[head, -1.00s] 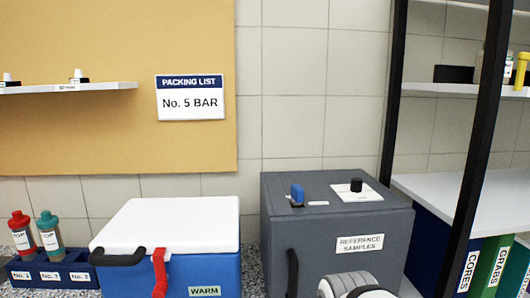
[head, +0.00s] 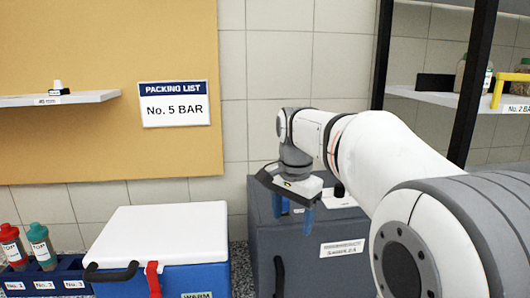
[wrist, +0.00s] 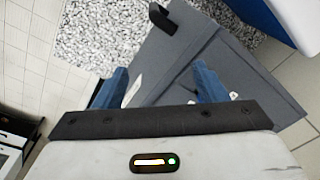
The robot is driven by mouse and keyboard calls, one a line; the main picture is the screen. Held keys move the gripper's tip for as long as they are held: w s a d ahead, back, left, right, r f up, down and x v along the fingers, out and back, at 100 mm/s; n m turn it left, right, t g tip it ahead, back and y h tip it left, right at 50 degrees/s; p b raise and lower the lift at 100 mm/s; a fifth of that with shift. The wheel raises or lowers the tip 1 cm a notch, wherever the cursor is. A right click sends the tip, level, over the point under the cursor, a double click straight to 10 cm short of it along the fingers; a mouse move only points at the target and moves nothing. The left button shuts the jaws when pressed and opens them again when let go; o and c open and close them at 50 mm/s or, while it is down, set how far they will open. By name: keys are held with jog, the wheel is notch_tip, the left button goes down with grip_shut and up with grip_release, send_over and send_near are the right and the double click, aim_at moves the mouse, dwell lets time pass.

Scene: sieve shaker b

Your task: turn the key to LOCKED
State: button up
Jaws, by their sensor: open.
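A grey box labelled REFERENCE SAMPLES (head: 345,275) stands right of centre in the head view; its label is partly blurred now. A blue upright piece, probably the key, stood near the left of its top earlier. Now my gripper (head: 295,212) hangs over that spot, and I cannot clearly separate the key from my blue fingers. My gripper is open, its two blue fingers apart, also in the wrist view (wrist: 160,86). No LOCKED mark is readable.
A black knob on a white plate (head: 340,200) is partly hidden by my arm. A blue cooler with a white lid (head: 165,235) stands left of the grey box. A bottle rack (head: 60,275) is at far left, a dark shelf frame (head: 471,80) at right.

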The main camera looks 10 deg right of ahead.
aim_at(285, 208)
jog(key=w+r+m, duration=0.1)
jog(key=w+r, duration=0.1)
jog(key=w+r+m+p, duration=0.1)
jog(key=w+r+m, duration=0.1)
jog(key=w, duration=0.1)
jog(key=w+r+m+p, duration=0.1)
jog(key=w+r+m, duration=0.1)
jog(key=w, duration=0.1)
jog(key=shift+r+g, duration=0.35)
jog(key=shift+g, duration=0.05)
jog(key=shift+w+m, duration=0.5)
jog(key=shift+w, duration=0.1)
jog(key=shift+f, duration=3.7)
